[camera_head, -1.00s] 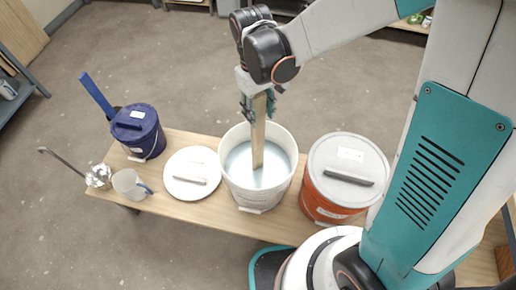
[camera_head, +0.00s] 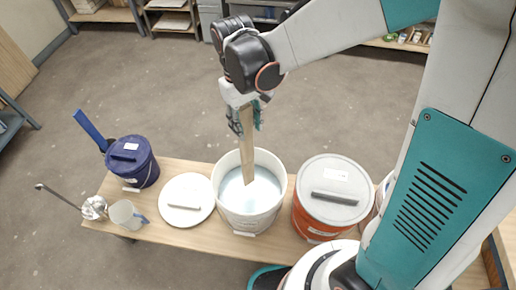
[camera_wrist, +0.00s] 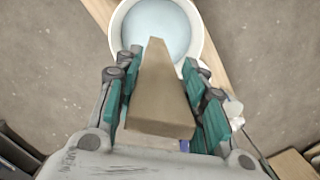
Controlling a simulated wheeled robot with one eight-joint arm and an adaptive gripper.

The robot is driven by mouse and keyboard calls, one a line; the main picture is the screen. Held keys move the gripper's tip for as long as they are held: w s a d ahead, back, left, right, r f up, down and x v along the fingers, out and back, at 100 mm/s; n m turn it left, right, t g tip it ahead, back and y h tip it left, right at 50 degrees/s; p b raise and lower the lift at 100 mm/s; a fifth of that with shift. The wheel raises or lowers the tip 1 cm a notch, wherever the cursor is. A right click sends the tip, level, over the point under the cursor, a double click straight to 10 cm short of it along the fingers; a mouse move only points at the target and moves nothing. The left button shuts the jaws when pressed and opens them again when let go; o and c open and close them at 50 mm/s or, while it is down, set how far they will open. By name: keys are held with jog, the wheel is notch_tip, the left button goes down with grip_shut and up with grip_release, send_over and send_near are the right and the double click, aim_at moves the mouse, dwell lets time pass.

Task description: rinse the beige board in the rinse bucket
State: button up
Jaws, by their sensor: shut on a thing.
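The beige board (camera_head: 247,150) is long, flat and held nearly upright in the head view. My gripper (camera_head: 246,119) is shut on its upper part, with teal fingers on both sides. The open white bucket (camera_head: 218,199) holds pale bluish liquid and stands on the bench below my gripper. The board's lower end is inside the bucket's outline; I cannot tell whether it touches the liquid. In the wrist view the board (camera_wrist: 160,90) lies between the fingers of my gripper (camera_wrist: 160,108) and points at the white bucket (camera_wrist: 117,28).
On the bench (camera_head: 170,235) stand a lidded orange bucket (camera_head: 308,218) at right, and a white round lid (camera_head: 186,217), a lidded blue bucket (camera_head: 148,174), a clear jug (camera_head: 124,214) and a metal ladle (camera_head: 93,208) at left. Open floor lies behind.

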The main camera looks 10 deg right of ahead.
jog(key=shift+s+r+p, duration=0.15)
jog(key=shift+r+p, duration=1.5)
jog(key=shift+r, duration=1.2)
notch_tip(320, 180, up, 5)
jog(key=p, duration=0.3)
send_over(246, 110)
jog(key=shift+s, duration=0.1)
